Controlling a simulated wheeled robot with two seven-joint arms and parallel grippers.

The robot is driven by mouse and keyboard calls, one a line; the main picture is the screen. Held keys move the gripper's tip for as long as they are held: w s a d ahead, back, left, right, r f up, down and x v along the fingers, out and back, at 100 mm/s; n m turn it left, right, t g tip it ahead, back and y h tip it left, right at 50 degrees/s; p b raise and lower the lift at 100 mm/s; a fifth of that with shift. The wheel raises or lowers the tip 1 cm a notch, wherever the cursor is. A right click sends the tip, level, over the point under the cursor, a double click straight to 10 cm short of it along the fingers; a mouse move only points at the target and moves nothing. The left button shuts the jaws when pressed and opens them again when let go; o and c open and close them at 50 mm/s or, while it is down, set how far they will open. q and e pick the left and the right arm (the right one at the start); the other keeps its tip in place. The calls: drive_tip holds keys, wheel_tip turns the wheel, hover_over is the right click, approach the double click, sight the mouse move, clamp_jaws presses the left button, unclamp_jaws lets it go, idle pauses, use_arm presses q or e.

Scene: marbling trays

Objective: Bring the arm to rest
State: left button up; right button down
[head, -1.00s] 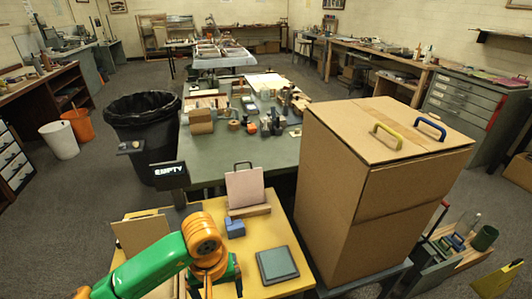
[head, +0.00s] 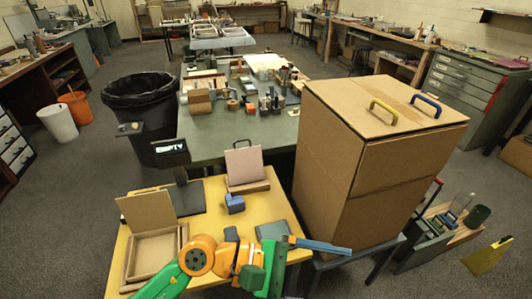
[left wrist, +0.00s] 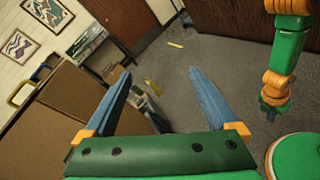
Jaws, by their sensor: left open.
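My left arm comes in from the lower left of the head view, green with orange joints, and crosses the front of the yellow table. My left gripper (head: 338,248) points right, with a blue finger beside the lower part of the big cardboard box (head: 325,165). In the left wrist view my left gripper (left wrist: 158,74) has its two blue fingers wide apart with nothing between them. The cardboard box (left wrist: 62,105) is at the left there.
The yellow table (head: 212,222) holds an open wooden box (head: 152,255), a dark slab (head: 187,199), a pink panel (head: 245,165) on a stand, a blue block (head: 235,204) and a grey-blue pad (head: 272,231). A rack (head: 455,228) stands right of the cardboard box. Floor beyond is open.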

use_arm(q)
drive_tip(key=w+a+r+n+t+h, duration=0.2)
drive_tip(key=w+a+r+n+t, duration=0.15)
drive_tip(key=r+n+t, duration=0.45)
drive_tip(key=w+a+r+n+t+h, duration=0.25)
drive_tip(key=w+r+n+t, duration=0.2)
drive_tip(key=n, duration=0.55)
drive_tip(key=w+a+f+n+t+y, duration=0.2)
drive_tip(key=w+a+n+t+y, duration=0.45)
drive_tip(key=n, duration=0.85)
drive_tip(key=a+f+n+y, duration=1.2)
drive_tip(key=n+y, duration=0.1)
drive_tip(key=n, duration=0.2)
drive_tip(key=s+a+f+n+g+y, duration=0.25)
drive_tip(key=s+f+n+g, duration=0.35)
drive_tip(key=f, duration=0.5)
drive_tip(key=s+f+n+g+h, duration=0.2)
drive_tip(key=s+f+n+g, duration=0.45)
drive_tip(key=s, duration=0.85)
wheel_tip(320, 180, down, 19)
drive_tip(key=s+m+g, duration=0.2)
drive_tip(key=g, duration=0.1)
drive_tip(key=s+a+f+g, duration=0.1)
drive_tip(key=s+a+f, duration=0.1)
drive_tip(key=s+f, duration=0.7)
drive_tip(key=s, duration=0.2)
drive_tip(key=shift+s+f, duration=0.3)
